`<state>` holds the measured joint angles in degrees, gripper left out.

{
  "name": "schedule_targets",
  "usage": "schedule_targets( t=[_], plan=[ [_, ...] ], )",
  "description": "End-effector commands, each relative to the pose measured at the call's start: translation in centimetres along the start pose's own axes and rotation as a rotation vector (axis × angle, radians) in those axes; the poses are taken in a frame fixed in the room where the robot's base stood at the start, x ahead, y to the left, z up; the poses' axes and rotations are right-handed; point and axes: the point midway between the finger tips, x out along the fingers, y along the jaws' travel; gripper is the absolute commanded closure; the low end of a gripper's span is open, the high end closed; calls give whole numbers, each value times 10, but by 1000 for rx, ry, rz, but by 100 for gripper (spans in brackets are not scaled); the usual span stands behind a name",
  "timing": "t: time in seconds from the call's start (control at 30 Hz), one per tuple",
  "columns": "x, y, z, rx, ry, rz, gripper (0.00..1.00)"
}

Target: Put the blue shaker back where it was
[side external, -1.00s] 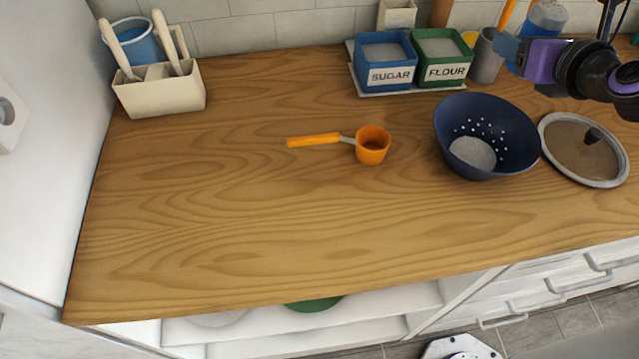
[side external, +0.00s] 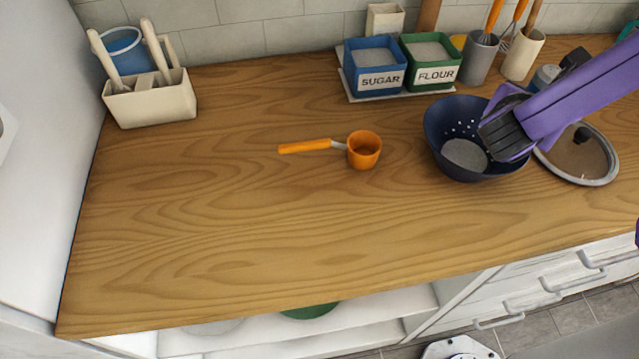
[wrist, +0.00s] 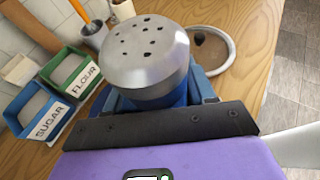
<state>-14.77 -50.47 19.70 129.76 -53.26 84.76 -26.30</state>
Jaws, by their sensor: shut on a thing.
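The blue shaker (wrist: 148,60) has a domed silver lid with dark holes. It fills the middle of the wrist view, with my gripper (wrist: 155,98) shut around its blue body. In the side external view the shaker (side external: 545,77) shows only in part behind my purple arm, near the back right of the counter, between the utensil cups and the pot lid. It looks roughly upright. My fingers are mostly hidden there, and I cannot tell whether its base touches the counter.
A navy colander (side external: 445,130) stands in front, partly under my arm. A pot lid (side external: 605,175) lies to the right. Sugar (side external: 380,80) and flour (side external: 437,76) boxes and utensil cups (side external: 480,65) line the back. An orange scoop (side external: 364,150) lies mid-counter; the front left is clear.

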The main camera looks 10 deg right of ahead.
Motion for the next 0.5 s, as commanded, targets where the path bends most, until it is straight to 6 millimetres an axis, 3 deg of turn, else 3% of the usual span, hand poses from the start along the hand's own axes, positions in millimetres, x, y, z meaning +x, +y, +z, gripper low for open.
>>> schedule_targets(
  t=[0.2, 0.5],
  plan=[
    [-18, -20, -30, 159, 0, -386, 77],
    [-54, -38, -57, 388, 2, -938, 77]
  ],
)
